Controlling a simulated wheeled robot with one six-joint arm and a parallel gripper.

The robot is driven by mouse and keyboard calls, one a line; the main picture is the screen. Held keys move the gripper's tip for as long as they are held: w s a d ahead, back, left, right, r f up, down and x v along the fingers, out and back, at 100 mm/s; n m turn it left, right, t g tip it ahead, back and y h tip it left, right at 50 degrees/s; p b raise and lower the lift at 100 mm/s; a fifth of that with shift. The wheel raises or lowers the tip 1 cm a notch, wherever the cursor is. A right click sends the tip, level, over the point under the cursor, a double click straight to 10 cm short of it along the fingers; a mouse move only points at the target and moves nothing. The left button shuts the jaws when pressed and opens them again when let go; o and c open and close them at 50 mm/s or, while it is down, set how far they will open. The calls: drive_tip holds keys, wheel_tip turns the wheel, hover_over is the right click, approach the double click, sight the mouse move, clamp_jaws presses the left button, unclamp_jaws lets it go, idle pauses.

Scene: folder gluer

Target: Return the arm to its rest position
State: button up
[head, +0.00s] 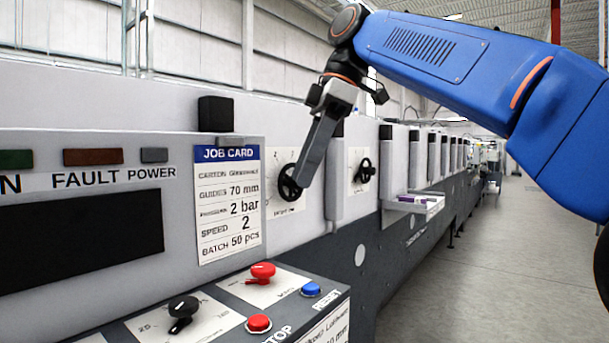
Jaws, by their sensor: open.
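My blue arm reaches in from the right edge and bends down at the wrist in the head view. My gripper (305,180) hangs from it, pointing down and slightly left, with its long grey fingers seen nearly edge-on. It is open, and nothing shows between the fingers. The fingertips overlap the right side of a black handwheel (288,183) on the machine's front. I cannot tell from this one view whether they touch it or only stand in front of it.
A second black handwheel (364,171) sits further right, beyond it a small tray (418,207). The job card (228,205) is at left. Below it, a sloped panel carries a red knob (262,271), black knob (182,310), red button (258,323) and blue button (311,289). Floor at right (480,285) is clear.

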drive_tip(key=s+d+f+m+t+h, duration=0.1)
drive_tip(key=s+d+f+m, duration=0.4)
drive_tip(key=d+f, duration=0.4)
drive_tip(key=s+d+f+m+t+h, duration=0.2)
drive_tip(key=s+d+f+m, duration=0.4)
drive_tip(key=f, duration=1.5)
drive_tip(key=s+d+f+m+t+h, duration=0.1)
drive_tip(key=s+d+f+m, duration=0.5)
drive_tip(key=d+f, duration=0.6)
wheel_tip(320, 180, down, 3)
drive_tip(key=shift+m+t, duration=0.6)
drive_tip(key=shift+m, duration=0.5)
drive_tip(key=shift+c, duration=0.7)
